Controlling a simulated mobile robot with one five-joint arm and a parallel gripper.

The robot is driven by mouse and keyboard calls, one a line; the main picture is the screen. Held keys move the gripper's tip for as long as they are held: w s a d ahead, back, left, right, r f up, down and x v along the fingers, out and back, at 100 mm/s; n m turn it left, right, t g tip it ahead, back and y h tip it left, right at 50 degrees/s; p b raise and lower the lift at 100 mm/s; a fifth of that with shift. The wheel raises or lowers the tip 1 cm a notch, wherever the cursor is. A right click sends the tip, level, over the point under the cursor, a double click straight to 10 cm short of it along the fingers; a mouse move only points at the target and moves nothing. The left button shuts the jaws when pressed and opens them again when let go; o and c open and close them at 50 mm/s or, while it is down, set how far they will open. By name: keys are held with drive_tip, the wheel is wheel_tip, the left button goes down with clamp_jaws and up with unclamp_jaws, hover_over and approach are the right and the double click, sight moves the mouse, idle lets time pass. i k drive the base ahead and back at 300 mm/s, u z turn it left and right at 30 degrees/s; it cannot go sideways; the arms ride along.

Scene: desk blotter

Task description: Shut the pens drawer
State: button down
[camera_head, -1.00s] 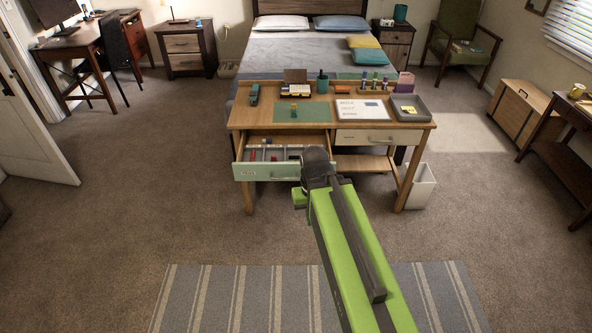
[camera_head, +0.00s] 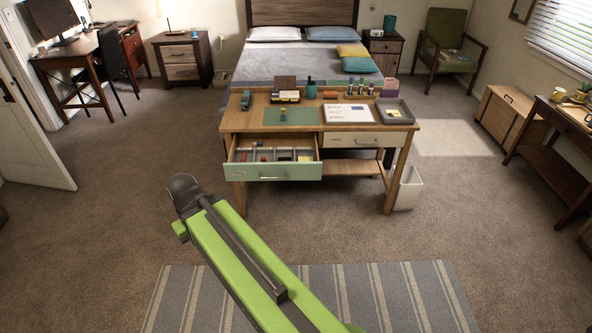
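The desk (camera_head: 240,119) stands ahead of me, with two drawers under its top. Its left drawer (camera_head: 280,173) has a pale green front with a handle and a small label too small to read; it is pulled well out. Dividers, a few small red items and a yellow item show inside it. The right drawer (camera_head: 365,140) has a cream front and is closed. My gripper (camera_head: 182,186) is at the end of my green arm, in front and to the left of the open drawer, apart from it. Its fingers cannot be made out.
A green mat (camera_head: 300,116), a whiteboard-like panel (camera_head: 349,113) and a grey tray (camera_head: 396,111) lie on the desk. A white bin (camera_head: 407,188) stands by its right leg. A striped rug (camera_head: 400,290) lies in front. The carpet left of the desk is clear.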

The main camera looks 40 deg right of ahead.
sight(292, 144)
drive_tip(key=z, duration=0.05)
drive_tip(key=i, duration=1)
drive_tip(key=u, duration=0.05)
